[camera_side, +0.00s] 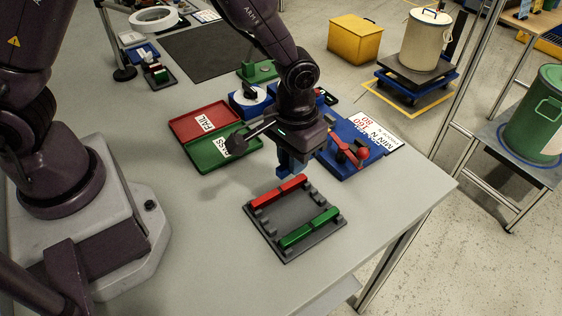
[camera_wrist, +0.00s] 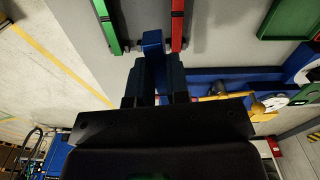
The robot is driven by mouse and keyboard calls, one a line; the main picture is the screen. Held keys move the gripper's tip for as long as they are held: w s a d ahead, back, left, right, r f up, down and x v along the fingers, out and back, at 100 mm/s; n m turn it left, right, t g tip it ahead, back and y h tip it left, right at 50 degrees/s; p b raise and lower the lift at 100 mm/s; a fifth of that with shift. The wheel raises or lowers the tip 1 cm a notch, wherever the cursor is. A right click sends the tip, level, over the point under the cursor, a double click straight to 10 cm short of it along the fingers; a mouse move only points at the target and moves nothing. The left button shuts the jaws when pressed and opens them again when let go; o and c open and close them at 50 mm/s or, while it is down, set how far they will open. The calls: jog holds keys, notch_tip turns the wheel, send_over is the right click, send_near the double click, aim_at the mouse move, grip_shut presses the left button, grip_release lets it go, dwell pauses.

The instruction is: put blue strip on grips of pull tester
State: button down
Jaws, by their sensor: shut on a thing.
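My gripper (camera_side: 293,160) points down beside the pull tester (camera_side: 340,133), above the gap between it and the strip rack. It is shut on the blue strip (camera_side: 283,171), whose end shows below the fingers. In the wrist view the blue strip (camera_wrist: 152,42) sticks out between the dark fingers (camera_wrist: 158,80). The pull tester is a blue base with a red-knobbed lever (camera_side: 361,154) and a printed card. Its blue body also shows in the wrist view (camera_wrist: 240,73). My wrist hides part of it, and I cannot make out its grips clearly.
The dark rack (camera_side: 292,212) in front holds a red strip (camera_side: 279,190) and a green strip (camera_side: 309,228). A red FAIL tray (camera_side: 185,125) and a green PASS tray (camera_side: 205,158) lie left of the tester. The table front right is clear up to its edge.

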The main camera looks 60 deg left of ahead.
jog(key=w+a+f+n, duration=0.1)
jog(key=w+n, duration=0.2)
jog(key=w, duration=0.1)
jog(key=w+a+f+n, duration=0.1)
jog(key=w+a+n, duration=0.1)
jog(key=w, duration=0.3)
jog(key=w+a+f+n, duration=0.1)
jog(key=w+n, duration=0.2)
jog(key=w, duration=0.2)
jog(key=shift+w+a+f+n, duration=0.1)
jog(key=shift+a+f+n, duration=0.15)
jog(key=shift+n, duration=0.15)
jog(key=w+n, duration=0.3)
jog(key=shift+w+a+r+n, duration=0.25)
jog(key=shift+w+a+n, duration=0.05)
jog(key=shift+w+d+f+n, duration=0.2)
jog(key=shift+w+n, duration=0.2)
jog(key=shift+n, duration=0.65)
jog(key=shift+w+d+f+n, duration=0.15)
jog(key=shift+w+n, duration=0.2)
jog(key=shift+n, duration=0.7)
jog(key=shift+f, duration=0.3)
jog(key=shift+f, duration=0.35)
jog(key=shift+f, duration=1.15)
